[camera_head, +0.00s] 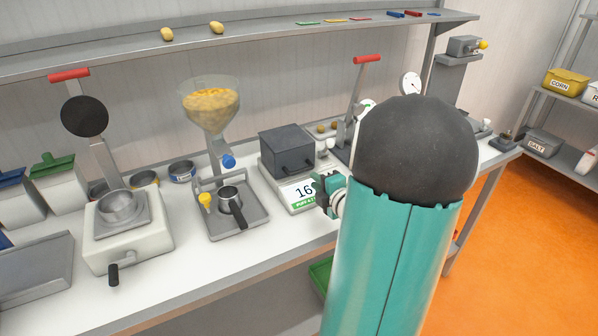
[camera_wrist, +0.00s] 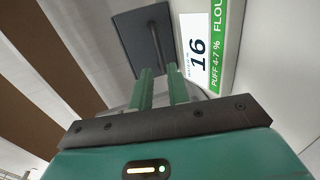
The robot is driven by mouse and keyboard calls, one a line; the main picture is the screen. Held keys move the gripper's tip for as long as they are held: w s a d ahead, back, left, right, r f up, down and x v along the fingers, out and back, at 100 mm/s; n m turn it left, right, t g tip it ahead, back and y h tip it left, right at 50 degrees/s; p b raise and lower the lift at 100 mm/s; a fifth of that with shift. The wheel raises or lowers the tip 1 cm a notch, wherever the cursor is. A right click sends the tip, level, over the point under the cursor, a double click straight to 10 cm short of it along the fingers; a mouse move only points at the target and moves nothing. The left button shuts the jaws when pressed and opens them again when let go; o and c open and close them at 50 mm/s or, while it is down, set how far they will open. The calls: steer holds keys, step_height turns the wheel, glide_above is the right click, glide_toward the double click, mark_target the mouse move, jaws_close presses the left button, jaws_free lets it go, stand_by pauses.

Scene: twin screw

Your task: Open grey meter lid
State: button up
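The grey meter lid (camera_head: 286,147) is a dark box-shaped cover on a pale meter (camera_head: 290,193) whose display reads 16. It looks closed, with a dark bar handle (camera_head: 297,167) on its front. In the wrist view the lid (camera_wrist: 134,36) is ahead of the fingers, and its handle (camera_wrist: 160,44) lines up with the gap between them. My gripper (camera_head: 319,186) is in front of the meter, to the right of the display. In the wrist view my gripper (camera_wrist: 160,72) shows two green fingers apart with nothing between them. I cannot tell whether the tips touch the handle.
A tray with a metal cup (camera_head: 231,200) under a grain hopper (camera_head: 209,103) stands left of the meter. A lever with a red grip (camera_head: 367,59) stands behind right. A white cooker-like device (camera_head: 126,236) is farther left. My arm hides the counter's right part.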

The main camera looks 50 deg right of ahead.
mark_target(302, 171)
steer(key=x, duration=0.9)
steer(key=shift+w, duration=0.2)
jaws_close()
